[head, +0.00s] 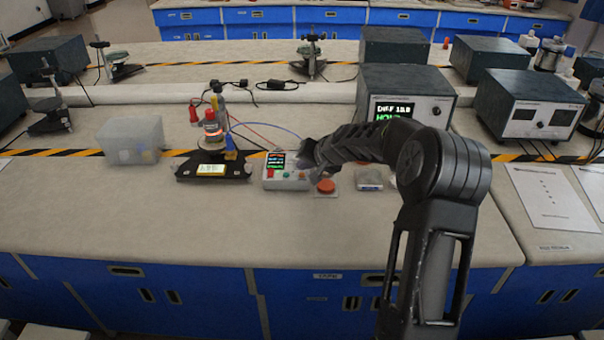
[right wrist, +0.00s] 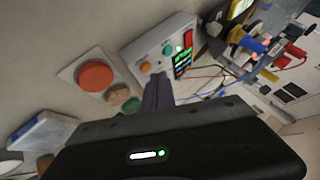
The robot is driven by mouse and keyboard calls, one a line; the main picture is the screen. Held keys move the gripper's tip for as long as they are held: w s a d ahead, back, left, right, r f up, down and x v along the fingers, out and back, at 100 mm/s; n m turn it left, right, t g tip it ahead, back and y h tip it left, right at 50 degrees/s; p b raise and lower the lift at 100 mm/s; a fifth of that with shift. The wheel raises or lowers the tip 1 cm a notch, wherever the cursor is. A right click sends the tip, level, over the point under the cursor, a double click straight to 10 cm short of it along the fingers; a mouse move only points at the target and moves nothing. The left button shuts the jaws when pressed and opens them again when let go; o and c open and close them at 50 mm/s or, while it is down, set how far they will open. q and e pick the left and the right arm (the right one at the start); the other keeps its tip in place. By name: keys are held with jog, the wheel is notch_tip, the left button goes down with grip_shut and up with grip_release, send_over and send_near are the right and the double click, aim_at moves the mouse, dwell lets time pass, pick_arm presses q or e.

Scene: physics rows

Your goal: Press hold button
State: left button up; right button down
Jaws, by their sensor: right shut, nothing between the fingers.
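A small light-grey control box (head: 286,182) with a dark screen and several coloured buttons sits on the bench, left of my right gripper. I cannot read which button is the hold button. A large round red button (head: 326,186) on a pale plate stands just right of the box; it also shows in the right wrist view (right wrist: 95,76). My right gripper (head: 308,154) is shut and empty, its tips close to the box's right side. Contact cannot be told. My left gripper is out of view.
A black-based apparatus (head: 212,170) with wires and a clear bin (head: 132,138) stand left of the box. A small pale tray (head: 369,180) lies right of the red button. A power supply (head: 404,90) with green text stands behind. The bench front is clear.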

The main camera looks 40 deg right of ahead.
aim_at(304, 178)
jog(key=shift+r, duration=0.1)
jog(key=shift+r+p, duration=1.75)
jog(key=shift+r, duration=0.65)
